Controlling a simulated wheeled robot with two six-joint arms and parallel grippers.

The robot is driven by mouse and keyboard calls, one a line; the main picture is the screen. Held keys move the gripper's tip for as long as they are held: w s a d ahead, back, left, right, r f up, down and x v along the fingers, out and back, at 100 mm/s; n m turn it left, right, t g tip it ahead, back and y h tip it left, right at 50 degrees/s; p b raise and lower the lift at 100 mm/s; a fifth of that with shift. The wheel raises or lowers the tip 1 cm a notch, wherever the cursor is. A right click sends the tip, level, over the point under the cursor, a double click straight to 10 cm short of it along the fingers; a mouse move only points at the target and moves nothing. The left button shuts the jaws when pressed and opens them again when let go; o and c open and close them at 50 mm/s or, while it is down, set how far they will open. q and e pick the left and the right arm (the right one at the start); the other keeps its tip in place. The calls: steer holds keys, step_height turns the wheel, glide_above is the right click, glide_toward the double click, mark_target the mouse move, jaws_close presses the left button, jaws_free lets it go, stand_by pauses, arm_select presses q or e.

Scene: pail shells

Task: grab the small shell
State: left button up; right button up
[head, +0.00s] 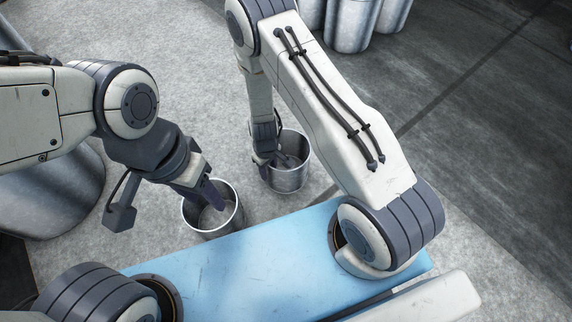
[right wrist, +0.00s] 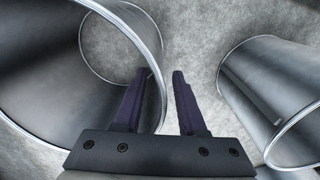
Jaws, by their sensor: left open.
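Two open metal shells stand on the grey floor beyond my blue base: a left shell (head: 230,221) and a right shell (head: 292,182). I cannot tell for certain which is the small one. My left gripper (head: 211,196) is open, with its dark fingers over the mouth of the left shell. My right gripper (head: 281,158) is at the mouth of the right shell, partly hidden by its own wrist. In the right wrist view its fingers (right wrist: 164,75) are apart, with a shell rim (right wrist: 154,60) passing between them in the picture. Contact is unclear.
A large metal drum (head: 50,195) stands at the far left, and several more (head: 350,22) stand at the top. Another metal shell (right wrist: 265,85) shows on the right of the right wrist view. The floor to the right is clear.

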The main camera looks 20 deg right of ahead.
step_height(320, 180, down, 3)
steer(key=shift+r+b, duration=0.1)
steer(key=shift+b, duration=0.8)
arm_select(q)
step_height(320, 180, down, 3)
steer(key=shift+r, duration=0.1)
arm_select(e)
steer(key=shift+r, duration=0.1)
jaws_close()
